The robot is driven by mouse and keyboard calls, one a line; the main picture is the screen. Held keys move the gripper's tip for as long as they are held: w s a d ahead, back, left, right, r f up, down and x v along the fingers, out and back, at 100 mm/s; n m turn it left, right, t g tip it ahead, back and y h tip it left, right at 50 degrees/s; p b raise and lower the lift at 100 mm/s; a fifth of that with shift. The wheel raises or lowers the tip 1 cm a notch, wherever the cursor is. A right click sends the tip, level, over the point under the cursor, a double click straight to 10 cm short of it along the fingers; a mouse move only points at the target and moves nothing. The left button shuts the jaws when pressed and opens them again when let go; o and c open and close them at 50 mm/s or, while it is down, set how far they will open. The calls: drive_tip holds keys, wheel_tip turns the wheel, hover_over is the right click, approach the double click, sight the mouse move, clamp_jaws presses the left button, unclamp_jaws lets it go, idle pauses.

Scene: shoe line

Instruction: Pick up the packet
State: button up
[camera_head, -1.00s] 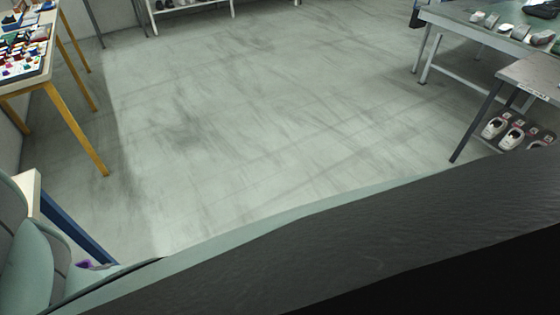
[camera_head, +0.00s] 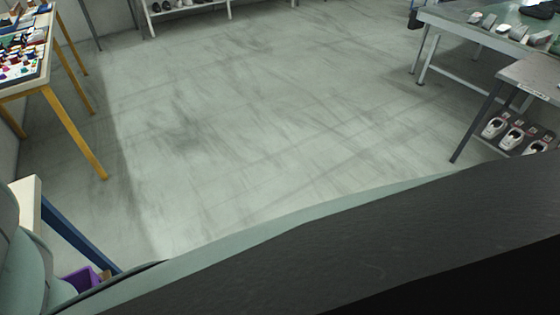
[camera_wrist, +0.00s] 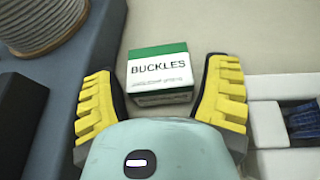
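The packet (camera_wrist: 160,72) is a small white and green box marked "BUCKLES". It shows in the wrist view, lying on a pale surface at the centre. My gripper (camera_wrist: 165,88) has two yellow ribbed fingers spread wide, one on each side of the packet. Whether the fingertips are level with the packet cannot be told. In the head view the packet and gripper do not show; my own dark body and arm cover the bottom.
In the wrist view, a grey spool (camera_wrist: 40,25) stands at upper left and a white tray (camera_wrist: 268,120) with dark blue items is at right. In the head view, a purple bin (camera_head: 82,278) is at lower left. The floor (camera_head: 250,120) is clear.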

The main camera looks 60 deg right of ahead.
drive_tip(key=shift+r, duration=0.1)
drive_tip(key=c, duration=1)
drive_tip(key=shift+o, duration=0.2)
drive_tip(key=shift+r, duration=0.1)
wheel_tip(320, 180, up, 8)
drive_tip(key=p, duration=0.3)
drive_tip(key=shift+s, duration=0.1)
drive_tip(key=shift+r+p, duration=0.55)
drive_tip(key=shift+r, duration=0.4)
drive_tip(key=w+d+r+m+t, duration=0.2)
drive_tip(key=w+d+r, duration=0.9)
drive_tip(key=d+r, duration=0.35)
drive_tip(key=s+d+r+m+t+h, duration=0.1)
drive_tip(key=d+r, duration=0.2)
drive_tip(key=d, duration=0.7)
drive_tip(key=s+d+r+m+t+h, duration=0.1)
drive_tip(key=d+r, duration=0.2)
drive_tip(key=d, duration=0.7)
wheel_tip(320, 180, up, 32)
drive_tip(key=a+p, duration=0.1)
drive_tip(key=p, duration=3.6)
drive_tip(key=shift+n+g, duration=0.3)
